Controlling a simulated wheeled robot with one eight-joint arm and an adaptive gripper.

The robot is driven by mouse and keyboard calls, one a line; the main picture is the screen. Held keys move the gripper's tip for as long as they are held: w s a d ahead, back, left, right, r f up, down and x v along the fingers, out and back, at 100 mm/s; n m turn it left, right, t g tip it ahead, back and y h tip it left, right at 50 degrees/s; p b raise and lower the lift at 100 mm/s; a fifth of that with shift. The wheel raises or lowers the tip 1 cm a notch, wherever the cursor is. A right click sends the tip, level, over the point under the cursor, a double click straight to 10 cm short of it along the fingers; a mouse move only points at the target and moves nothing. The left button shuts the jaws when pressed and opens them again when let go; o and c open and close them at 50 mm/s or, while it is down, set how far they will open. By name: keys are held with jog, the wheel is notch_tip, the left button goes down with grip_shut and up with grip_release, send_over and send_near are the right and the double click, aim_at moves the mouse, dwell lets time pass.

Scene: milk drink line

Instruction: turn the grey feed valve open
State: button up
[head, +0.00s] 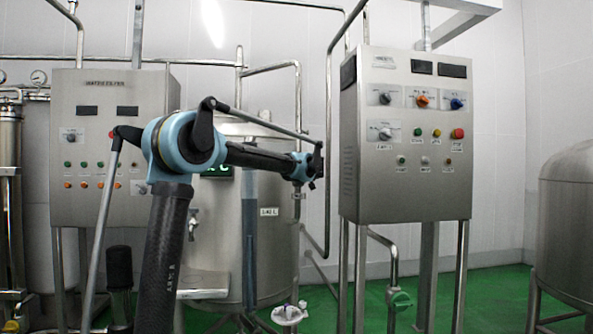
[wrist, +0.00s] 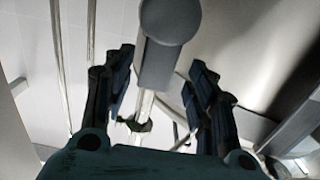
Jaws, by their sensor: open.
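A light grey valve handle (head: 290,314) sits low at the bottom edge of the head view, in front of the tank; I take it to be the feed valve. How far it is turned cannot be told. My gripper (wrist: 160,70) is open, with dark fingers apart on both sides of the wrist view. In the head view its end is small and dark beside the tank, well above the grey handle. A thick grey round-ended bar (wrist: 168,25) shows between and beyond the fingers; I cannot tell what it belongs to. Nothing is held.
A control cabinet (head: 405,190) with knobs stands right of my arm, and another cabinet (head: 90,190) stands left. A steel tank (head: 225,240) is behind my arm. Green floor is open at right.

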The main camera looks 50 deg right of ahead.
jog(key=v, duration=0.8)
jog(key=shift+a, duration=0.15)
